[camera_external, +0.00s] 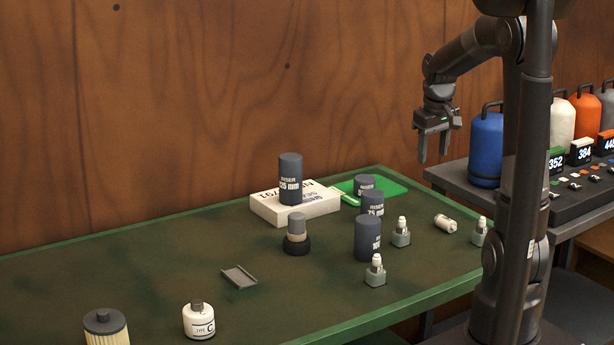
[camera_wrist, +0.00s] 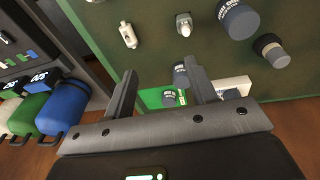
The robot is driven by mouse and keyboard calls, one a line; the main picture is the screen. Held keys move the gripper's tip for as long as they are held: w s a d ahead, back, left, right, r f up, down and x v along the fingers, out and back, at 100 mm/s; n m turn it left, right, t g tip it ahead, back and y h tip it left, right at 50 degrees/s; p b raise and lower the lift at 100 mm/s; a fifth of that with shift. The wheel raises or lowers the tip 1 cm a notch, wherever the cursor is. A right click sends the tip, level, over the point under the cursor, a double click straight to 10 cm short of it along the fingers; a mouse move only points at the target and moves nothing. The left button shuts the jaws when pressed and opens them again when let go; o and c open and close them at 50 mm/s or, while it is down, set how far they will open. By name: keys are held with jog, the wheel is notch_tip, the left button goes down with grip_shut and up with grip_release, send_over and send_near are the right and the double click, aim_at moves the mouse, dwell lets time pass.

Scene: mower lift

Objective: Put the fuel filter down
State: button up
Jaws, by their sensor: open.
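A small white cylinder (camera_external: 445,223), which looks like the fuel filter, lies on its side on the green table (camera_external: 180,262) near its right edge. It also shows in the wrist view (camera_wrist: 128,35), beyond the fingertips. My gripper (camera_external: 433,158) hangs above the table's far right corner, fingers down, apart from everything. In the wrist view my gripper (camera_wrist: 160,72) has its two fingers spread with nothing held between them.
Several dark risers (camera_external: 368,238), a white box (camera_external: 268,207) with a riser on it, and a green mat (camera_external: 397,184) stand near. Small grey holders (camera_external: 375,279) flank the cylinder. A blue canister (camera_external: 486,150) stands on the right bench. The table's middle left has free room.

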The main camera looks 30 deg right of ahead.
jog(key=s+a+r+t, duration=0.2)
jog(key=s+a+r, duration=0.1)
jog(key=s+a, duration=0.4)
jog(key=s+a+r+t+y, duration=0.1)
jog(key=s+a+r, duration=0.1)
jog(key=s+a, duration=0.5)
jog(key=shift+s+r+t, duration=0.4)
jog(key=shift+s, duration=1.4)
